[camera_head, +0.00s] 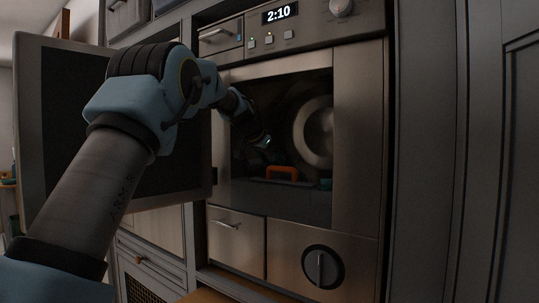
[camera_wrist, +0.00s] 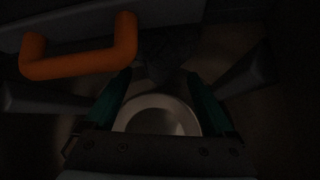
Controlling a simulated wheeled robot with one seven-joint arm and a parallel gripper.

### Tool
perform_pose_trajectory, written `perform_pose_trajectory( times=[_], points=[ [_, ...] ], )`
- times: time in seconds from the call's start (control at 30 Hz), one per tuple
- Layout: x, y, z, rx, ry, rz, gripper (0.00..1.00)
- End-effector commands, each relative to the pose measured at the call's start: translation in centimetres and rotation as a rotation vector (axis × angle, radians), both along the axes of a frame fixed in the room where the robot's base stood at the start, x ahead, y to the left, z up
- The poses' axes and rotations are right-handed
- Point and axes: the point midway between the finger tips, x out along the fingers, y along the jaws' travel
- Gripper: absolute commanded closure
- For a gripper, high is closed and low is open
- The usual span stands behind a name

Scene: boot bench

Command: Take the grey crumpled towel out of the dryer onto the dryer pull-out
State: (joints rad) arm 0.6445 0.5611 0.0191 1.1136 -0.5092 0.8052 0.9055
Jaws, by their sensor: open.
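My gripper (camera_head: 263,142) is inside the dark dryer opening (camera_head: 352,150). In the wrist view my gripper (camera_wrist: 158,88) is open, with its two teal fingers apart and nothing visibly held. A dark grey, crumpled-looking shape (camera_wrist: 170,55), which may be the towel, lies beyond the fingertips in the wrist view. It is dim and its outline is hard to tell. I cannot make out the towel in the head view. A light wooden edge (camera_head: 222,284) below the dryer may be the pull-out; most of it is out of frame.
An orange handle (camera_head: 282,173) stands low in the opening; it is close to the fingers in the wrist view (camera_wrist: 80,52). A pale ring (camera_head: 315,132) is at the right inside. The open door (camera_head: 90,150) is at the left.

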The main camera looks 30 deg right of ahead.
Motion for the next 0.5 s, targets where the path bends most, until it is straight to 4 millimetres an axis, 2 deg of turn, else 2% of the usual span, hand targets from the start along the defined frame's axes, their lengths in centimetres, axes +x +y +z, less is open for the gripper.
perform_pose_trajectory(
  times=[0.2, 0.5],
  points=[
    [1.1, -2.4, -2.5, 0.002, 0.002, -0.001, 0.11],
    [1.7, -3.6, -3.9, 0.001, 0.000, 0.002, 0.11]
  ],
)
